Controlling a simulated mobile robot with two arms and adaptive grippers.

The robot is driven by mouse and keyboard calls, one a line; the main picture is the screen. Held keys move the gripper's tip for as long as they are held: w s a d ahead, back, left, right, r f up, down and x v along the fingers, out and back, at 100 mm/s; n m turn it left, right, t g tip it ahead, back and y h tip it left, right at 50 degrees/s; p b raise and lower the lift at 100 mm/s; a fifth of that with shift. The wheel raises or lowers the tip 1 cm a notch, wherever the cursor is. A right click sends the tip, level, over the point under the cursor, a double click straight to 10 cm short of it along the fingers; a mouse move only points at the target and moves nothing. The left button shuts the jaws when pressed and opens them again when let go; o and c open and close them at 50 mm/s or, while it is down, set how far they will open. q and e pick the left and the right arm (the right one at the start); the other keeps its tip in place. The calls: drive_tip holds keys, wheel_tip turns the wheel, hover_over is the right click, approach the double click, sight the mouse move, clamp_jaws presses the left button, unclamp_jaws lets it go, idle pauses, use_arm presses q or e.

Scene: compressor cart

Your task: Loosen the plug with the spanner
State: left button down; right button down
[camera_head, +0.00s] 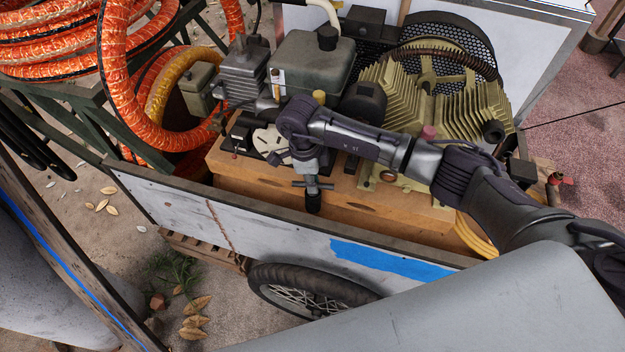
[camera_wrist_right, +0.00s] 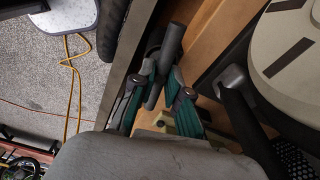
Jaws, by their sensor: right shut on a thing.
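My right gripper (camera_head: 311,183) reaches in from the right and points down over the front edge of the wooden deck. It is shut on a dark rod-like handle (camera_head: 313,203), apparently the spanner's. In the right wrist view the teal-padded fingers (camera_wrist_right: 163,80) close on this dark round handle (camera_wrist_right: 172,45). The spanner's jaw end cannot be made out. A small coppery round fitting (camera_head: 388,177), possibly the plug, sits low on the compressor, right of the gripper and apart from it. My left gripper is not in view.
The cart's white side panel (camera_head: 270,222) with blue tape stands close in front of the gripper. The finned compressor (camera_head: 405,95), grey tank (camera_head: 312,68) and small engine parts crowd the deck (camera_head: 345,198) behind. Orange hose coils (camera_head: 135,90) lie left.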

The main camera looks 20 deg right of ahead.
drive_tip(key=shift+r+p, duration=2.55)
drive_tip(key=shift+r, duration=1.7)
drive_tip(key=shift+r, duration=0.15)
drive_tip(key=shift+r+p, duration=1.05)
drive_tip(key=shift+r, duration=0.8)
